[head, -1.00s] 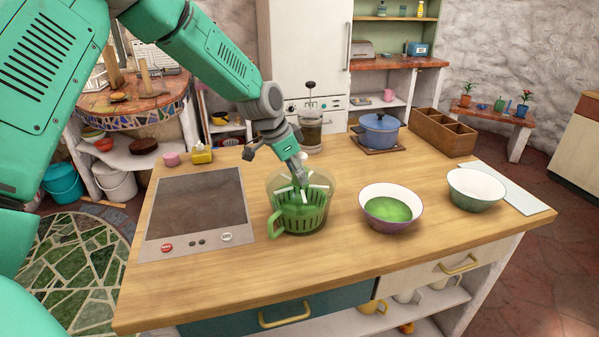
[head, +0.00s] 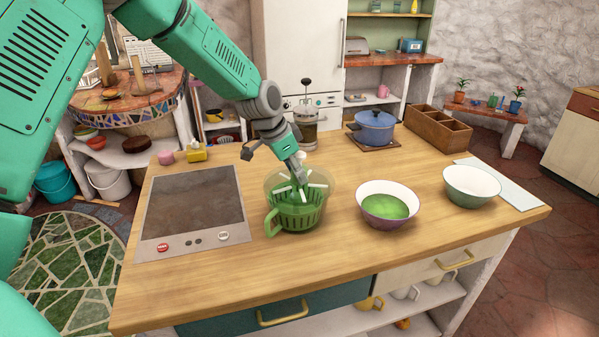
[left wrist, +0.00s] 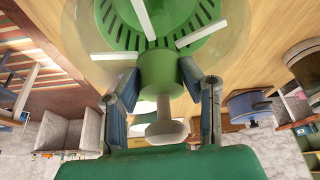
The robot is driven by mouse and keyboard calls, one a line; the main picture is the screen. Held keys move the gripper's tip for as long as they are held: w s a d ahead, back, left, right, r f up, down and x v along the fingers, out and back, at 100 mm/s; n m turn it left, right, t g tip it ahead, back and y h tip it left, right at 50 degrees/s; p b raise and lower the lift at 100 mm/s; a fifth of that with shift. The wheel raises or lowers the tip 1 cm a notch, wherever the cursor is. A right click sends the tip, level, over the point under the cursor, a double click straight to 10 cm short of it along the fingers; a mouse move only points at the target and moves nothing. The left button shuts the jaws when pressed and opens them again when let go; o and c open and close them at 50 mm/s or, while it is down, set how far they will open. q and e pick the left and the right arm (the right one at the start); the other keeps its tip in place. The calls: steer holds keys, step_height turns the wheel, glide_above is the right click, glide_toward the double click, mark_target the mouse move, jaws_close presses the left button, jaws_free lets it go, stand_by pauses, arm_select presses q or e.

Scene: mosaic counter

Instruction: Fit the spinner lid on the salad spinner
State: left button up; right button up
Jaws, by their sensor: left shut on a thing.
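The salad spinner (head: 300,216) stands on the counter, a green slotted basket with a handle at its left, inside a clear wall. The spinner lid (head: 319,185), with white spokes and a green hub, is over the spinner's top. My left gripper (head: 300,172) comes down from above and is shut on the lid's green hub. In the left wrist view, the gripper (left wrist: 160,74) has a finger on each side of the hub, and the green slots of the spinner (left wrist: 117,25) show past the spokes. I cannot tell whether the lid touches the rim. My right gripper is out of view.
A bowl with green contents (head: 386,206) stands close right of the spinner; an empty green bowl (head: 473,187) is farther right. A dark cooktop (head: 193,205) lies left. A French press (head: 306,122), blue pot (head: 374,128) and wooden box (head: 438,129) stand behind. The counter's front is clear.

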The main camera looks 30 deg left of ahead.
arm_select(q)
steer(key=shift+a, duration=0.3)
steer(key=shift+d+f, duration=0.1)
steer(key=shift+d, duration=0.4)
steer(key=shift+d+f, duration=0.15)
steer(key=shift+d, duration=0.05)
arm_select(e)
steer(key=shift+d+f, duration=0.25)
